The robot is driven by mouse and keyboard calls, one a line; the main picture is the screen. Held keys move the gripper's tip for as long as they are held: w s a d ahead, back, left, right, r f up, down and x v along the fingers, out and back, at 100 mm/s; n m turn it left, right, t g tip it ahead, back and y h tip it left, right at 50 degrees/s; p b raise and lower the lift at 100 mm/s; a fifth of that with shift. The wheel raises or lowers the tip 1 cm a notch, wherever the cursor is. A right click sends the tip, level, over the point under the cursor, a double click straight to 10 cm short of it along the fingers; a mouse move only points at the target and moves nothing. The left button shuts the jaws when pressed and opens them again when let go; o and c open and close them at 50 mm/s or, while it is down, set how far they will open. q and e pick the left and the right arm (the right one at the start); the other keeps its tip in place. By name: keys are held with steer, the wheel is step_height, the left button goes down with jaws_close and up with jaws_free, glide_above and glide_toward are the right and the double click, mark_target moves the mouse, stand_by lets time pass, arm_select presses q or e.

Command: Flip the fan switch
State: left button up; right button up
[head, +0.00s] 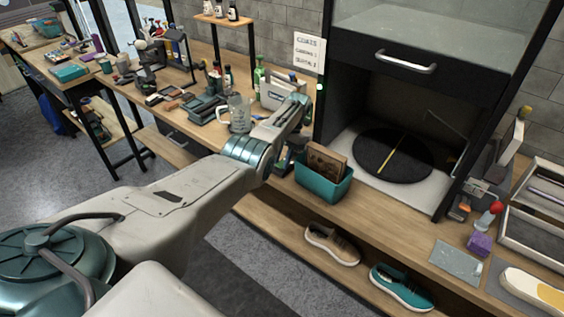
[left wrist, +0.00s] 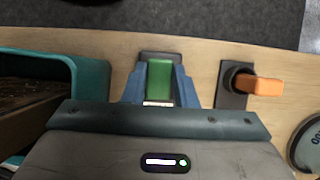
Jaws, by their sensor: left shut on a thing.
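A green switch (left wrist: 160,82) on a dark plate sits at the wooden bench's front edge in the left wrist view. My left gripper (left wrist: 161,92) has its blue fingers on both sides of it and is shut on it. A second switch with an orange lever (left wrist: 262,86) stands on its own dark plate just to the right, apart from the fingers. No label shows which switch is the fan's. In the head view my left arm reaches over the bench beside the teal bin (head: 325,189), and the arm hides the switches. My right gripper is not in view.
The teal bin's wall (left wrist: 92,72) is close on the left of my fingers. A round, dark-rimmed thing (left wrist: 307,145) is at the right. A fume cabinet (head: 352,185) with a dark turntable stands right of the bin.

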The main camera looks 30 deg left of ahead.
arm_select(q)
steer(key=o, duration=1)
steer(key=b+v, duration=0.3)
steer(key=v, duration=0.3)
steer(key=shift+w, duration=0.15)
steer(key=shift+w+r+b, duration=0.2)
steer(key=shift+r+b, duration=0.15)
steer(key=shift+r, duration=0.4)
